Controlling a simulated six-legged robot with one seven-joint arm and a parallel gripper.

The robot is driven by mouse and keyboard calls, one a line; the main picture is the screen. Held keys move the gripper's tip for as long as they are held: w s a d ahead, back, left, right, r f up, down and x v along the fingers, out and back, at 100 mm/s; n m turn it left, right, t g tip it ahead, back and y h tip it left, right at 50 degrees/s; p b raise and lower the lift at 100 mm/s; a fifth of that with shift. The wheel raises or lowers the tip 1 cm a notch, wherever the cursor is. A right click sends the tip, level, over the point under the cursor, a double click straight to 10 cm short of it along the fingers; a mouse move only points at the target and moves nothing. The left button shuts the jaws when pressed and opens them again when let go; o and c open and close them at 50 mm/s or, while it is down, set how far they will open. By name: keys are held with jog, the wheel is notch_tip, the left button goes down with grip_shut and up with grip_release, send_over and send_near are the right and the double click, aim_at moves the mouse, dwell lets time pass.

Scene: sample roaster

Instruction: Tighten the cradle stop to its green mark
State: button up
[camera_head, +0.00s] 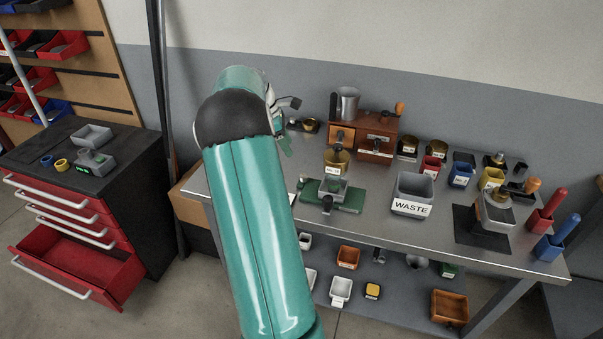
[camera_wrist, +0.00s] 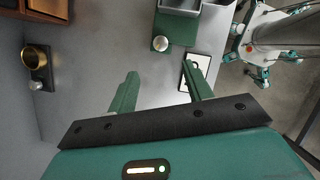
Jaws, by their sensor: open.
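I cannot tell for sure which part is the cradle stop, and no green mark can be made out. A small black fixture with a brass ring (camera_head: 310,125) stands at the back of the bench. In the wrist view this black fixture (camera_wrist: 38,62) lies at the left, with a round silver knob (camera_wrist: 36,85) at its near end. A green base (camera_head: 345,197) with a grey tray stands mid-bench. It shows at the top of the wrist view (camera_wrist: 176,30), with a silver ball knob (camera_wrist: 160,43). My gripper (camera_wrist: 160,68) is open and empty above the bench, between these fixtures.
A wooden box (camera_head: 378,128) with a metal cup stands at the back. A grey WASTE bin (camera_head: 411,187) and coloured cups stand to the right. A marked card (camera_wrist: 201,66) lies behind my right finger. Bare bench shows under my gripper. A red-drawer cabinet (camera_head: 75,205) stands left.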

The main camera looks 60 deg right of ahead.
aim_at(304, 176)
jog(key=x, duration=1.3)
jog(key=shift+f, duration=0.2)
jog(key=shift+w, duration=0.1)
jog(key=c, duration=1)
jog(key=shift+o, duration=0.2)
